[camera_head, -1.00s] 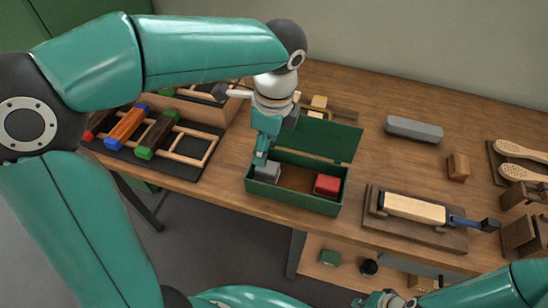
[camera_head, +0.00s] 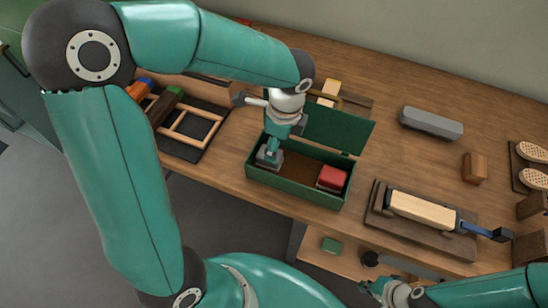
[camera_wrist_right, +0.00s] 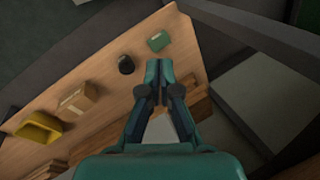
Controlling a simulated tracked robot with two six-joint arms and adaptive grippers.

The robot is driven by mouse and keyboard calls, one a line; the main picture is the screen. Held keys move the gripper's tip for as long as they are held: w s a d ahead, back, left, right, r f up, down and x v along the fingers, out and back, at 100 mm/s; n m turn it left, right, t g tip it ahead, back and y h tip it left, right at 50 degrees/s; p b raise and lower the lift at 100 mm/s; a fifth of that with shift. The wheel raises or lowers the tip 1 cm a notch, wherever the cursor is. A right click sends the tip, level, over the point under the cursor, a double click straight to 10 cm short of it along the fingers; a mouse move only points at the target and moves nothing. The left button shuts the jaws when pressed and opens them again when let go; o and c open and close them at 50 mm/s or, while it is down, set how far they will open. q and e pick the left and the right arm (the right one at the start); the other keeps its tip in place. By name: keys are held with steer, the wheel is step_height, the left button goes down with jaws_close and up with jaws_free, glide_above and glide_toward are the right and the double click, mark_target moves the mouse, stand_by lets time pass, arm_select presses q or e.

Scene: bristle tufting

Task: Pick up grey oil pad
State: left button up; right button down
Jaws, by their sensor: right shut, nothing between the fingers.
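A small grey pad (camera_head: 262,163), which looks like the oil pad, lies in the left end of the open green box (camera_head: 297,193) on the bench. My left gripper (camera_head: 271,153) points down into the box with its fingertips at the grey pad, partly covering it; whether the fingers are closed on it is too small to tell. A red pad (camera_head: 331,178) lies in the box's right end. My right gripper (camera_head: 370,288) is low at the front, away from the box. In the right wrist view its fingers (camera_wrist_right: 157,65) are together and empty.
A long grey block (camera_head: 431,123) and a small brown block (camera_head: 475,167) lie right of the box. A pale wooden piece with a blue handle sits on a board (camera_head: 382,216). Wooden frames (camera_head: 190,132) stand left. A shelf below holds a green block (camera_head: 331,245).

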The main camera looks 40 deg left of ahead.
arm_select(q)
steer(key=shift+s+a+f, duration=0.1)
steer(key=shift+a+f, duration=0.15)
steer(key=shift+f, duration=0.7)
steer(key=shift+s+a+f, duration=0.1)
steer(key=shift+a+f, duration=0.1)
steer(key=shift+f, duration=0.7)
steer(key=shift+s+a+f, duration=0.1)
steer(key=shift+a+f, duration=0.15)
steer(key=shift+f, duration=0.7)
steer(key=shift+c, duration=0.3)
steer(key=c, duration=0.9)
steer(key=shift+o, duration=0.2)
steer(key=shift+r, duration=0.1)
step_height(320, 180, up, 20)
steer(key=p, duration=0.2)
